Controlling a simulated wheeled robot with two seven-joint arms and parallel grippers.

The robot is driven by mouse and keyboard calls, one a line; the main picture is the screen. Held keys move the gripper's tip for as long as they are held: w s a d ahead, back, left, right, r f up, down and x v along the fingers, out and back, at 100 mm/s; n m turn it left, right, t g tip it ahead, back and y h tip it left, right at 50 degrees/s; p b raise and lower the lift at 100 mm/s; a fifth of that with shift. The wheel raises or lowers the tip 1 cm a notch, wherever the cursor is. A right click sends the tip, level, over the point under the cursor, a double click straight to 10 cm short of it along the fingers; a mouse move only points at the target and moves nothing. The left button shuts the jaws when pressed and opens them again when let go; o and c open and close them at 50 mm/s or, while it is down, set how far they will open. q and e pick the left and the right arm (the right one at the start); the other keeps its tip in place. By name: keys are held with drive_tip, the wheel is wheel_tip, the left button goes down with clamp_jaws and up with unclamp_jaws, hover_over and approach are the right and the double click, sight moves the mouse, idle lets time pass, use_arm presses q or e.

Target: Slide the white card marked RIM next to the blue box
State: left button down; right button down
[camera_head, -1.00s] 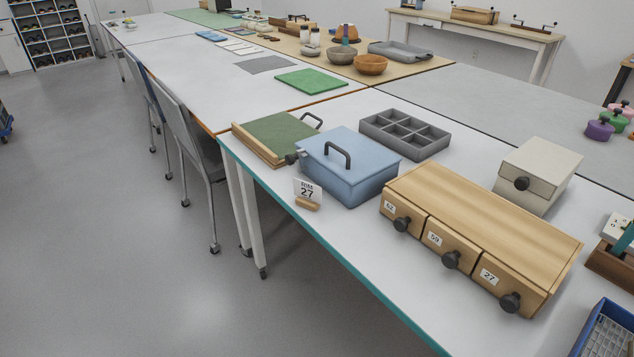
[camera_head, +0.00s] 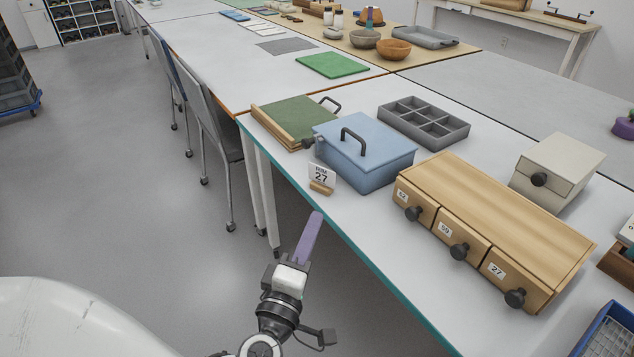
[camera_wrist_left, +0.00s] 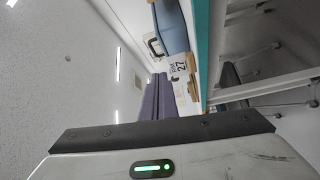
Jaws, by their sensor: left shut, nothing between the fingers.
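The white card marked RIM 27 (camera_head: 322,176) stands upright in a small wooden holder (camera_head: 320,188) near the table's teal front edge. It is just left of and in front of the blue box (camera_head: 367,178), which has a dark handle on its lid. My left gripper (camera_head: 315,217) is shut and empty, its purple fingers pointing toward the card from below, off the table's front edge. In the left wrist view the purple fingers (camera_wrist_left: 157,78) appear beside the card (camera_wrist_left: 178,68), with the blue box (camera_wrist_left: 172,28) beyond. My right gripper is not in view.
A green board with a wooden edge (camera_head: 287,122) lies left of the box. A grey compartment tray (camera_head: 432,137) sits behind it. A wooden drawer unit (camera_head: 500,212) stands to the right. A bare strip of tabletop runs along the front edge.

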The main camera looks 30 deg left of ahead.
use_arm(q)
drive_tip(key=a+f+n+g+y, duration=0.2)
drive_tip(key=a+n+y, duration=0.1)
drive_tip(key=a+n, duration=0.1)
approach(318, 173)
drive_tip(key=a, duration=0.3)
drive_tip(key=w, duration=0.2)
drive_tip(key=w+b, duration=0.1)
drive_tip(key=w, duration=0.1)
drive_tip(key=shift+w+d+r, duration=0.1)
drive_tip(key=shift+d+r, duration=0.05)
drive_tip(key=shift+r, duration=0.05)
drive_tip(key=shift+w+d, duration=0.2)
drive_tip(key=shift+w, duration=0.3)
drive_tip(key=shift+a, duration=0.1)
